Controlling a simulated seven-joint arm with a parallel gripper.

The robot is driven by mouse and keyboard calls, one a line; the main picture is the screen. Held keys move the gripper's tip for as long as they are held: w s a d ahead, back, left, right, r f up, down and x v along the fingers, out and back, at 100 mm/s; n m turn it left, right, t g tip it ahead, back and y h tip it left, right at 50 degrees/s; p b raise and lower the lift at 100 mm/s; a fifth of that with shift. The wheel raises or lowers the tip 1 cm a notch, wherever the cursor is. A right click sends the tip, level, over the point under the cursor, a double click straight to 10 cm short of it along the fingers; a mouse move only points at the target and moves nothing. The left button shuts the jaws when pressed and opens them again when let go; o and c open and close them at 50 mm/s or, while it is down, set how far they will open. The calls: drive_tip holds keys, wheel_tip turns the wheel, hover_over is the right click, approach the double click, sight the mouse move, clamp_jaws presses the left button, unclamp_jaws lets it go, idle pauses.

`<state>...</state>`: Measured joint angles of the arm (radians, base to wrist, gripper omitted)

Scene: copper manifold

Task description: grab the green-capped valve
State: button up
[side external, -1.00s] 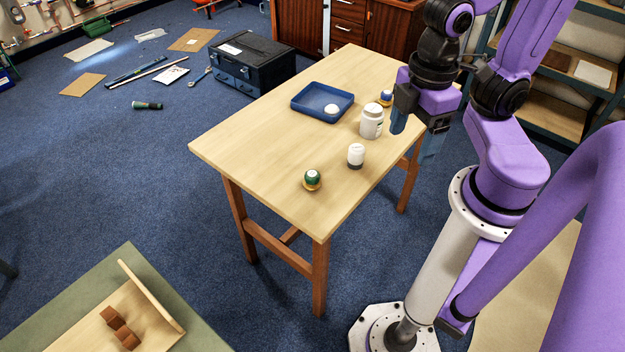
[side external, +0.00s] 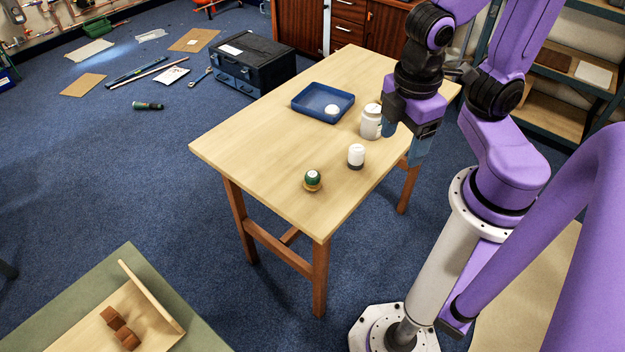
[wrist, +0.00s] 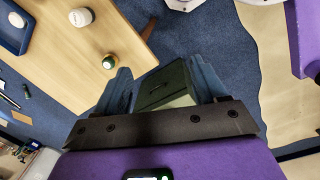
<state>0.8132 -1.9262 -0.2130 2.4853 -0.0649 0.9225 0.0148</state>
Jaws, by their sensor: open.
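The green-capped valve (side external: 312,180) stands upright on the tabletop near its front corner in the side view. It has a green cap with a pale top and a brass-coloured base. In the wrist view, the valve (wrist: 109,62) is just beyond the left fingertip, outside the gap between the fingers. My gripper (side external: 403,142) is open and empty, near the table's right edge and well to the right of the valve. Its two blue fingers (wrist: 163,82) are spread apart in the wrist view. Nothing hides the valve in either view.
A small white bottle (side external: 356,156) stands between valve and gripper. A larger white jar (side external: 371,118) is behind it, close to my gripper. A blue tray (side external: 309,109) holds a white rounded thing. The wooden table (side external: 250,140) is clear left of the valve.

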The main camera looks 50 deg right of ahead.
drive_tip(key=w+a+f+n+t+h, duration=0.3)
drive_tip(key=w+a+f+n+h, duration=0.15)
drive_tip(key=w+f+h, duration=0.35)
drive_tip(key=n+t+h, duration=0.1)
drive_tip(key=n+t, duration=0.5)
drive_tip(key=n, duration=0.3)
approach(313, 176)
drive_tip(key=x, duration=0.7)
drive_tip(key=shift+w+d+r, duration=0.1)
drive_tip(key=shift+w+r, duration=0.1)
drive_tip(key=shift+w, duration=0.1)
drive_tip(key=shift+f+x, duration=0.15)
drive_tip(key=shift+x, duration=1.2)
drive_tip(key=shift+f+x, duration=0.1)
drive_tip(key=shift+x, duration=1.2)
drive_tip(key=shift+s, duration=0.2)
drive_tip(key=c, duration=1.1)
